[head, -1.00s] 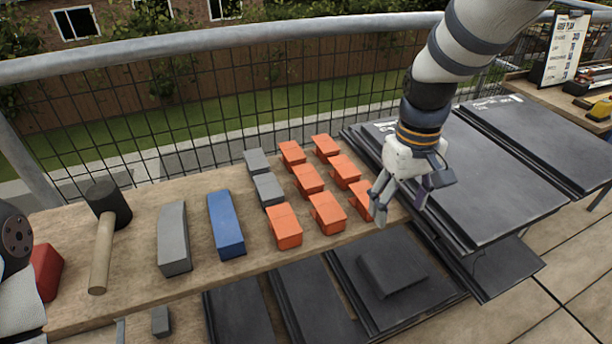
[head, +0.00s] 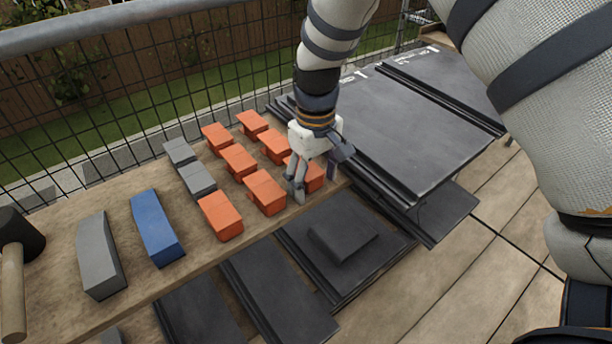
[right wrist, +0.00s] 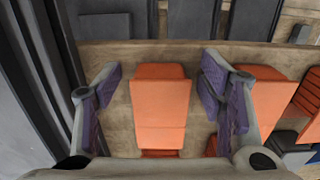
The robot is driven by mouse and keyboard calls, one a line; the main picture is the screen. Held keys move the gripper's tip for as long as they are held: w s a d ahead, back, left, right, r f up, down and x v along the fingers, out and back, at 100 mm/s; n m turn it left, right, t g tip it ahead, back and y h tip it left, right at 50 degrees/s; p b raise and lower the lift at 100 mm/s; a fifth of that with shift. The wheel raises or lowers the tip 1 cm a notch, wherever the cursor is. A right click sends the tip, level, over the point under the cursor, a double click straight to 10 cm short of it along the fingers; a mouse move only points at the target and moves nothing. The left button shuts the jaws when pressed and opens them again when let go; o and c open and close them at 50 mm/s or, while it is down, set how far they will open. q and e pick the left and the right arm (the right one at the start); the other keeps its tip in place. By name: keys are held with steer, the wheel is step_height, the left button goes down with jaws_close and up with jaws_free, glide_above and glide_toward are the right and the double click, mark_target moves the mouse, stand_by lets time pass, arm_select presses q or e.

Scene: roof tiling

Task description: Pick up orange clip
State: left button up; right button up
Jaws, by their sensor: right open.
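Several orange clips stand in rows on the wooden bench; the one at the near right end (head: 312,174) is partly hidden by my right gripper. My right gripper (head: 314,184) points down over this clip, open. In the right wrist view the same clip (right wrist: 160,105) lies between the spread purple-padded fingers (right wrist: 162,85), with a gap visible on each side. Another orange clip (right wrist: 262,90) is just beyond the right-hand finger. My left gripper is not in view.
Grey blocks (head: 196,178), a blue block (head: 157,227), a longer grey block (head: 101,255) and a mallet (head: 14,280) share the bench (head: 190,262). Dark slates (head: 410,130) are stacked to the right. More dark slabs (head: 280,290) lie below the bench's front edge.

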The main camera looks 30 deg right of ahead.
mark_target(314, 175)
steer(key=shift+r, duration=0.2)
steer(key=c, duration=1.2)
step_height(314, 175, up, 3)
steer(key=shift+w+f, duration=0.1)
arm_select(q)
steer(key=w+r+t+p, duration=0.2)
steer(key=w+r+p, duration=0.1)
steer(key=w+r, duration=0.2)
steer(key=shift+p, duration=0.35)
arm_select(e)
steer(key=s+a+r, duration=0.2)
steer(key=s+r, duration=0.1)
steer(key=s, duration=0.1)
steer(key=s+a+r, duration=0.3)
steer(key=s+r, duration=0.1)
steer(key=s+a+r, duration=0.2)
steer(key=s+r, duration=0.1)
steer(key=s, duration=0.1)
steer(key=shift+a+r, duration=0.2)
steer(key=shift+a, duration=0.05)
